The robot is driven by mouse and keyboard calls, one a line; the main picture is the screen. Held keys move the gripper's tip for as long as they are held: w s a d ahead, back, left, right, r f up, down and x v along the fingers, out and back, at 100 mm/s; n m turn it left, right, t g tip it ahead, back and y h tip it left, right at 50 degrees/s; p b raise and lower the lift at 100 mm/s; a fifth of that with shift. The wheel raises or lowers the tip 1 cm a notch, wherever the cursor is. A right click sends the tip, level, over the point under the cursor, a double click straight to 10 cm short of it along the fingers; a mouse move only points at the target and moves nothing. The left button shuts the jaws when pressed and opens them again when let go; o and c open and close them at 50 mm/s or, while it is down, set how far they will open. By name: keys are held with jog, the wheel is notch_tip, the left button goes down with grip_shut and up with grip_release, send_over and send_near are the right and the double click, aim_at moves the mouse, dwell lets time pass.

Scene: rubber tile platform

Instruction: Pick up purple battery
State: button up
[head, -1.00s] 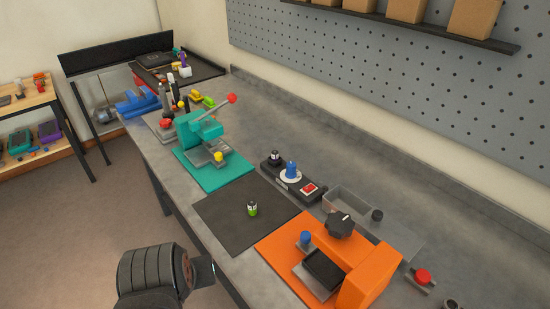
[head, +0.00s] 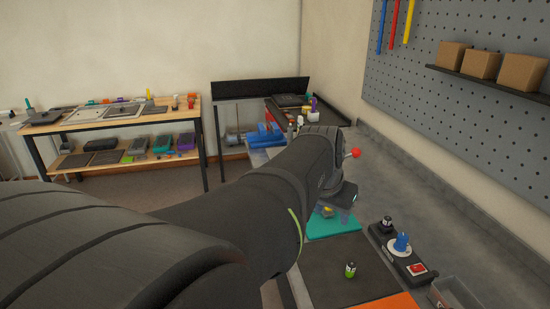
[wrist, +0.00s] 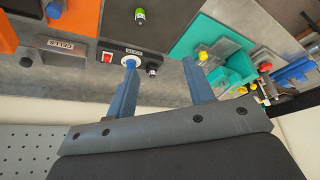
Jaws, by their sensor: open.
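A small battery-like cylinder with a green body, a white band and a black top (head: 350,269) stands upright on the dark mat (head: 325,277). It also shows at the top of the wrist view (wrist: 140,17). I cannot make out a purple battery. A small purple item (head: 313,103) stands at the far end of the bench, too small to identify. My gripper (wrist: 158,72) is open, its two blue fingers apart with nothing between them. In the head view my arm hides much of the bench, and my gripper hangs over the area by the teal mat.
A black device with a blue knob (head: 402,243) and a red switch (head: 416,268) sits right of the mat. A teal press (wrist: 232,68) and an orange fixture (wrist: 8,35) flank the mat in the wrist view. A pegboard (head: 460,100) rises behind the bench.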

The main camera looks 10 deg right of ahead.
jog(key=w+d+m, duration=0.2)
jog(key=w+d, duration=0.4)
jog(key=d, duration=0.3)
jog(key=m+g, duration=0.2)
jog(key=m, duration=0.1)
send_near(388, 218)
jog(key=shift+h, duration=0.3)
jog(key=x, duration=0.8)
jog(key=shift+a+f, duration=0.15)
jog(key=shift+f, duration=0.25)
grip_shut()
